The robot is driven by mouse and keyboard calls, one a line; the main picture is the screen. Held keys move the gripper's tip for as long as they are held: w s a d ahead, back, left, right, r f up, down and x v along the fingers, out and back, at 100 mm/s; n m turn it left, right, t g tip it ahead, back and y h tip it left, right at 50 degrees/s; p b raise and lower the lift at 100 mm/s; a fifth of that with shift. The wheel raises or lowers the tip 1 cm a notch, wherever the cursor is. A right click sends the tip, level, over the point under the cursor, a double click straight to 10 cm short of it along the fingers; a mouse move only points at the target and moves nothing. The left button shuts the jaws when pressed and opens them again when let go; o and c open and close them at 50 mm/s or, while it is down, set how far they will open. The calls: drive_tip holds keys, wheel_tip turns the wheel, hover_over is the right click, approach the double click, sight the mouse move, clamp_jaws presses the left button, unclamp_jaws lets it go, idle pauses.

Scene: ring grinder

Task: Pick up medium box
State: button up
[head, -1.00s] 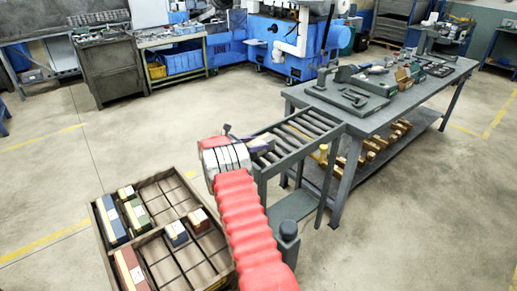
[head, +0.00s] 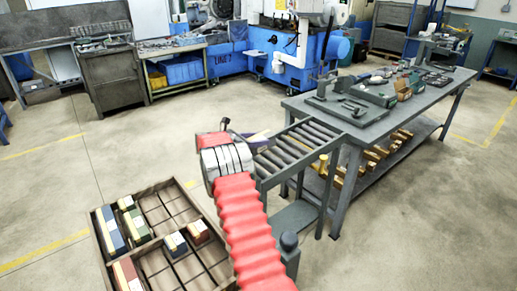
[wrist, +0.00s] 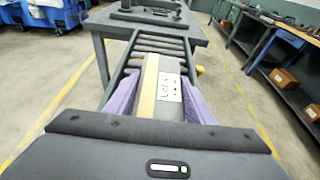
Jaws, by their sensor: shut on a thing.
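My gripper (wrist: 162,98) has purple fingers, one on each side of a grey box (wrist: 172,88) with a tan stripe and a white printed label. It is shut on this box and holds it at the near end of the roller conveyor, which lies beyond it in the wrist view. In the head view my gripper (head: 256,137) points away toward the conveyor, and my wrist hides most of the box. I cannot tell whether the box touches the rollers.
The roller conveyor (head: 297,148) joins a grey workbench (head: 372,127) carrying tools and a vise. A divided crate (head: 150,192) at lower left holds several small blue, green and red boxes (head: 112,228). Open floor lies left and right.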

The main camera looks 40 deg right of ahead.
drive_tip(key=shift+r, duration=1.3)
drive_tip(key=w+a+f+n+t, duration=0.1)
drive_tip(key=a+f+t, duration=0.15)
drive_tip(key=a, duration=0.75)
drive_tip(key=w+a+f+n+t, duration=0.1)
drive_tip(key=a+f+n, duration=0.15)
drive_tip(key=a, duration=0.65)
drive_tip(key=w+a+f+t, duration=0.1)
drive_tip(key=w+a+f, duration=0.15)
drive_tip(key=a, duration=0.75)
drive_tip(key=s+a+f+n+t+y, duration=0.1)
drive_tip(key=s+a+f+t, duration=0.1)
drive_tip(key=s+a, duration=0.3)
drive_tip(key=s+a+f+n+t+y, duration=0.1)
drive_tip(key=s+a, duration=0.4)
drive_tip(key=a, duration=0.7)
drive_tip(key=s+a+f+n+t+y, duration=0.1)
drive_tip(key=s+a+f+n+t, duration=0.1)
drive_tip(key=s+a, duration=0.3)
drive_tip(key=a+n+t, duration=0.1)
drive_tip(key=a, duration=0.2)
drive_tip(key=shift+s+a+f, duration=0.3)
drive_tip(key=shift+s+a, duration=0.1)
drive_tip(key=shift+a+n, duration=0.1)
drive_tip(key=shift+n, duration=0.15)
